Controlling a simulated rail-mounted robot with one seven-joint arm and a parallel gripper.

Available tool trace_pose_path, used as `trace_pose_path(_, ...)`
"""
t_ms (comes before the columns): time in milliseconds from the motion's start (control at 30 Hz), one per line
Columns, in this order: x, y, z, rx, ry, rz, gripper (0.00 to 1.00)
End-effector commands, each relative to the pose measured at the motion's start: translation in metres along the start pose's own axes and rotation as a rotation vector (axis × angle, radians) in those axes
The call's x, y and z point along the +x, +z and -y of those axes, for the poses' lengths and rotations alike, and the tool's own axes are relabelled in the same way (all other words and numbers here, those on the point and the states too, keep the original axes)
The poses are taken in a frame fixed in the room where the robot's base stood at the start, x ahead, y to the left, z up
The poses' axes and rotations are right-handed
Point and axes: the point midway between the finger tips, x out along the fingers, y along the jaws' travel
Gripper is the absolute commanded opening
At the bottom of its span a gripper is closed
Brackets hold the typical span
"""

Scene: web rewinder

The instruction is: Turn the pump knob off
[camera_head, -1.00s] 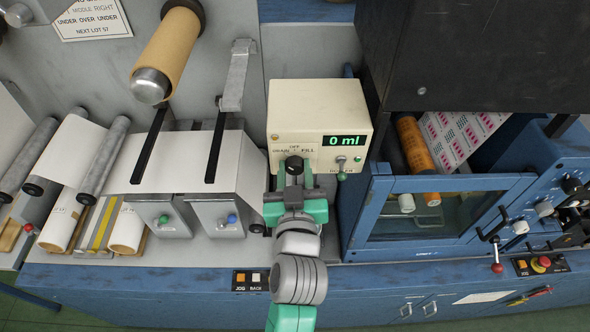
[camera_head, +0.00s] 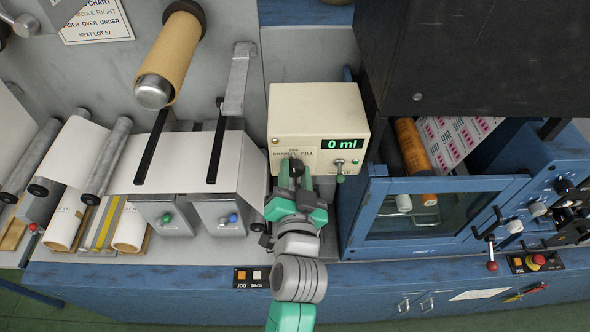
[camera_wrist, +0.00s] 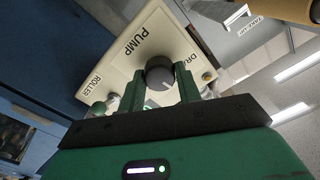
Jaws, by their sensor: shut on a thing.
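The pump box (camera_head: 318,105) is a cream unit with a green "0 ml" display (camera_head: 343,143) and DRAIN, OFF and FILL labels. Its round dark pump knob (camera_wrist: 160,73) shows between the fingers in the wrist view, with a pale mark on its face. My gripper (camera_head: 293,170) is at the box front, shut on the knob. In the wrist view my gripper (camera_wrist: 160,86) has one green finger on each side of it. In the head view the fingers mostly cover the knob, so I cannot tell its setting there.
A small ROLLER switch (camera_head: 340,164) sits right of the knob. Left stand grey boxes with green (camera_head: 166,217) and blue (camera_head: 232,217) knobs. A blue framed window (camera_head: 435,212) is close on the right. The blue bench front (camera_head: 150,290) runs below.

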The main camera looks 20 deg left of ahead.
Motion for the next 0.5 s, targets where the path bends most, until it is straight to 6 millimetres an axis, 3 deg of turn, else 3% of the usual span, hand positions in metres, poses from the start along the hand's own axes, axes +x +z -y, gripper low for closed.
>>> trace_pose_path(500,0.0,-0.001,0.0001,0.139,-0.001,-0.002,0.11)
